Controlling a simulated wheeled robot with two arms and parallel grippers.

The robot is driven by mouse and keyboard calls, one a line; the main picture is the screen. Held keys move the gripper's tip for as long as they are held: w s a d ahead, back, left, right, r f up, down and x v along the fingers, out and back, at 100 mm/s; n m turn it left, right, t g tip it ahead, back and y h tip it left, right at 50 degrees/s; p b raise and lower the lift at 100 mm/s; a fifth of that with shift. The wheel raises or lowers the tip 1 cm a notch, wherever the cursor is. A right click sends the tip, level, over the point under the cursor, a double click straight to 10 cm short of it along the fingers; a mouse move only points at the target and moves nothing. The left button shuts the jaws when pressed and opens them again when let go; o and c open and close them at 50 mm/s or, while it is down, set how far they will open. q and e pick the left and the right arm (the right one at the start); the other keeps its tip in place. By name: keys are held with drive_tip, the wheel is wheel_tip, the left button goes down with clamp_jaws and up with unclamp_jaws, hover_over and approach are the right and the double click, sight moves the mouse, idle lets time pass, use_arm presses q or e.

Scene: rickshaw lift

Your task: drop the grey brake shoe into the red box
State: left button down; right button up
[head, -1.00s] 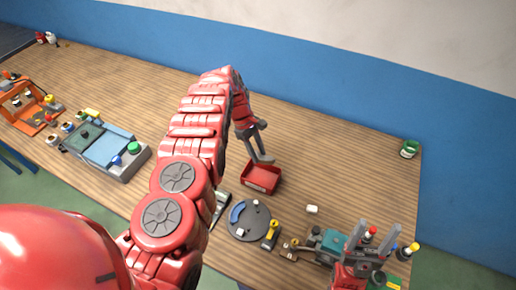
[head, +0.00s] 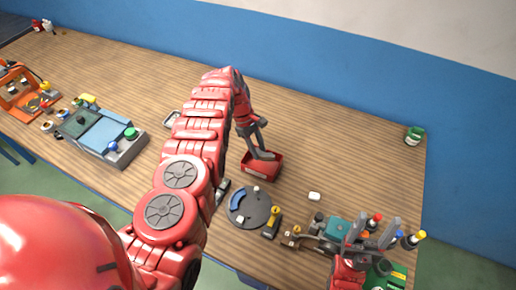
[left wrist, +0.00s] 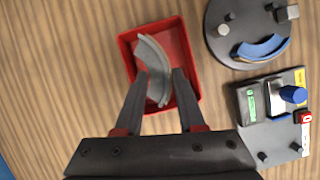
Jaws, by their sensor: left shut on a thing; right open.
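The grey brake shoe (left wrist: 152,68) is a curved piece between the fingertips of my left gripper (left wrist: 155,80) in the left wrist view. The gripper is shut on it, and it lies over the inside of the red box (left wrist: 181,45). In the head view, my left gripper (head: 266,157) reaches down at the red box (head: 258,173), and the shoe is not clearly visible. I cannot tell whether the shoe touches the box floor. My right gripper (head: 376,234) is open, with fingers up, at the lower right.
A round dark plate (head: 250,208) with a blue arc stands just in front of the box. A small white block (head: 314,196) lies to the right. A green-lidded jar (head: 414,136) is at the far right.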

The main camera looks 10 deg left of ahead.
use_arm(q)
drive_tip(key=shift+b, duration=0.45)
idle(1.2)
drive_tip(key=shift+f+b, duration=0.35)
drive_tip(key=shift+b, duration=0.45)
idle(1.0)
drive_tip(key=shift+c, duration=2.1)
unclamp_jaws()
drive_tip(key=shift+s, duration=0.1)
drive_tip(key=o, duration=0.4)
drive_tip(key=shift+r+p, duration=0.35)
drive_tip(key=shift+r, duration=0.4)
drive_tip(key=shift+r+p, duration=0.3)
drive_tip(key=shift+r, duration=0.6)
drive_tip(key=shift+r+p, duration=0.5)
drive_tip(key=shift+r, duration=1.35)
